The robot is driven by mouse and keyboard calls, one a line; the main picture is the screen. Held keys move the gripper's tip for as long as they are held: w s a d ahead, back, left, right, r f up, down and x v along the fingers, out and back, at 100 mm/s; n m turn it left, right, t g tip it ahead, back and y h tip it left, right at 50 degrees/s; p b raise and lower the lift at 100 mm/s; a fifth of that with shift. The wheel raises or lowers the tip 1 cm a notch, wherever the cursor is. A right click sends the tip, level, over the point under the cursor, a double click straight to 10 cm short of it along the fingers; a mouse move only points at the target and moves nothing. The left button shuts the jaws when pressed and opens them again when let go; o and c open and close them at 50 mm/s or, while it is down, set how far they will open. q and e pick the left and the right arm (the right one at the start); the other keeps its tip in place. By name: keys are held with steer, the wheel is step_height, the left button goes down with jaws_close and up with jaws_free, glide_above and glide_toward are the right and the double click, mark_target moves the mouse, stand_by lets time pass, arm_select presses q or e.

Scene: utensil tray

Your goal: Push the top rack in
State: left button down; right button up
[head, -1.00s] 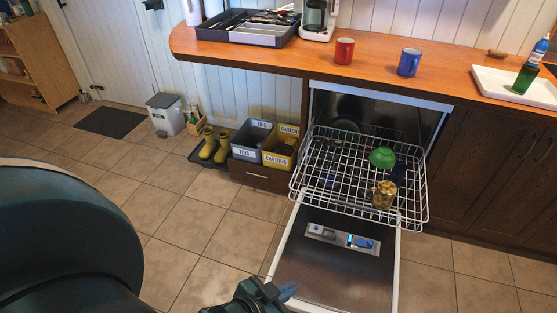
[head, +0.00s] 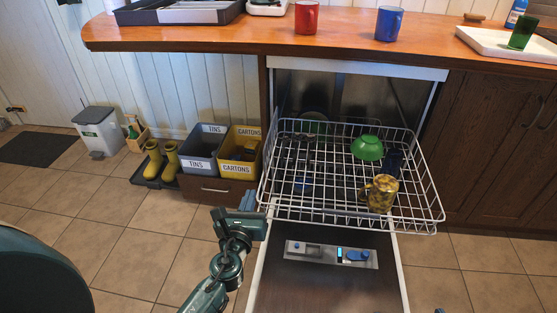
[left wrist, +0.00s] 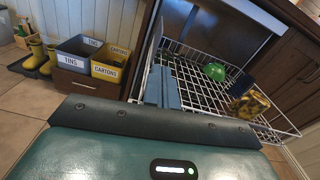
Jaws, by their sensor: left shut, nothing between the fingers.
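The top rack (head: 300,213), a white wire basket, is pulled out of the dishwasher (head: 345,92) above its lowered door (head: 325,285). It holds a green bowl (head: 367,148), a yellow patterned mug (head: 381,193) and dark items, partly hidden by wires. My left gripper (head: 248,200) is at the rack's front left corner, with its fingers shut and empty. In the left wrist view the fingers (left wrist: 162,88) overlap the rack's left side (left wrist: 195,100); I cannot tell whether they touch it. My right gripper is not in view.
Bins labelled TINS (head: 205,150) and CARTONS (head: 240,152) stand left of the dishwasher, beside yellow boots (head: 172,160). The wooden counter (head: 240,35) above carries a red mug (head: 306,17) and a blue mug (head: 389,23).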

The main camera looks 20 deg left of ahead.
arm_select(q)
steer(key=m, duration=0.2)
glide_toward(264, 153)
steer(key=w, duration=0.1)
steer(key=w+b, duration=0.1)
steer(key=w, duration=0.1)
steer(key=w+b, duration=0.1)
steer(key=w, duration=0.1)
steer(key=shift+w+a+f, duration=0.1)
steer(key=shift+a+f, duration=0.05)
steer(key=shift+a, duration=0.25)
steer(key=shift+w+a, duration=0.15)
steer(key=shift+w, duration=0.6)
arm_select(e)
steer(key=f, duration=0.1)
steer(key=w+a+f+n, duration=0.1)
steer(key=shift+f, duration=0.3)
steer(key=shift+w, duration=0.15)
arm_select(q)
steer(key=shift+w, duration=0.1)
